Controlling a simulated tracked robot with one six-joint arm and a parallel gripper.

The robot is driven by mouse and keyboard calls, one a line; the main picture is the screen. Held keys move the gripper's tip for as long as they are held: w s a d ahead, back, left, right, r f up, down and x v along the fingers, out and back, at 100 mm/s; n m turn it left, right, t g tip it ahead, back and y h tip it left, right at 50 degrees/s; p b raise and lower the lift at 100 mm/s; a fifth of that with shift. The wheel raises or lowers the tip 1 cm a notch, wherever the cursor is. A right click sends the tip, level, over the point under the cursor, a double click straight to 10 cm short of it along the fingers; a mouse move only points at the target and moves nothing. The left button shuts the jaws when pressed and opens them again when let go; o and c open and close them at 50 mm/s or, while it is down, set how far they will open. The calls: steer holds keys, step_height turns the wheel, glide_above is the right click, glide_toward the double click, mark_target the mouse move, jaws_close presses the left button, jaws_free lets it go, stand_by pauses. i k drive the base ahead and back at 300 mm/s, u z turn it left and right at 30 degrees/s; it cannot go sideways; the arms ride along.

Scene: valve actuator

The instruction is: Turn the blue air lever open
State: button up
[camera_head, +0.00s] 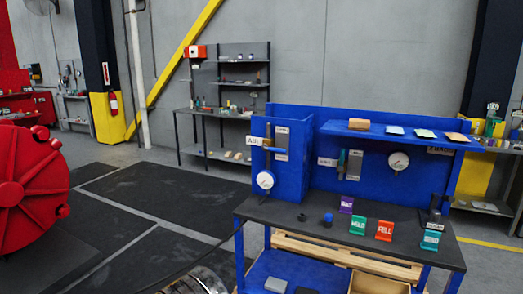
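A blue workbench with a dark top (285,214) stands at the right of the head view. On its left blue panel, a small narrow brownish lever (267,152) sits between a white label (254,141) that seems to read "AIR" and a grey plate (282,143). On the back panel, a bluish upright lever (341,162) sits between another small white label (326,162) and a grey plate (355,165). Both levers look roughly upright; their exact settings are too small to tell.
Round gauges hang below the left lever (265,180) and on the back panel (399,161). Coloured sign blocks, including a green one (357,226) and a red one (385,231), stand on the bench. A large red wheel-like object (30,178) is at far left.

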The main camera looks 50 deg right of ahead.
mark_target(264, 146)
steer(key=z, duration=0.15)
steer(key=i, duration=0.8)
steer(key=z, duration=0.75)
steer(key=i, duration=0.8)
steer(key=z, duration=0.4)
